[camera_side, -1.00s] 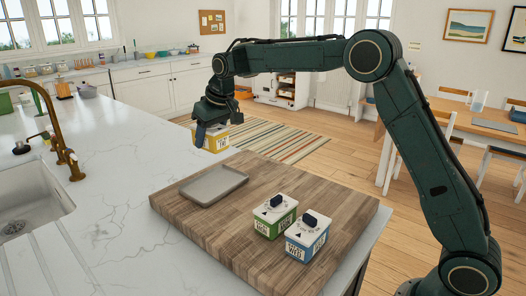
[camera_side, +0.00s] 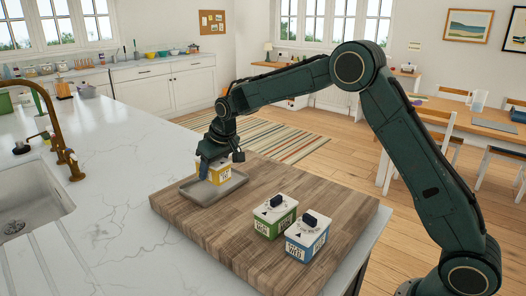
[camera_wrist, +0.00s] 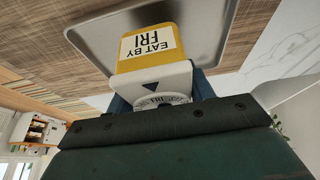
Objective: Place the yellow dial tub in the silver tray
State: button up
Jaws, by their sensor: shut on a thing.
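The yellow dial tub (camera_side: 220,174) has a white lid and a label that reads "EAT BY FRI" in the wrist view (camera_wrist: 146,47). My gripper (camera_side: 210,163) is shut on it from above, at the lid and dial. The silver tray (camera_side: 199,196) lies flat on the wooden board. The tub is upright over the tray's inside, toward its far right part. I cannot tell whether its bottom touches the tray floor. In the wrist view the tray's rim (camera_wrist: 228,30) shows around the tub.
A green dial tub (camera_side: 274,216) and a blue dial tub (camera_side: 307,237) stand side by side on the wooden board (camera_side: 215,230), right of the tray. White marble counter (camera_side: 125,180) lies open to the left, with a sink (camera_side: 28,195) and brass tap (camera_side: 70,160).

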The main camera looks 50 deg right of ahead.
jog(key=shift+f, duration=1.1)
jog(key=shift+f, duration=0.15)
jog(key=o, duration=1.3)
jog(key=shift+c, duration=0.2)
jog(key=v, duration=1.1)
jog(key=shift+s+r, duration=0.25)
jog(key=shift+r, duration=0.3)
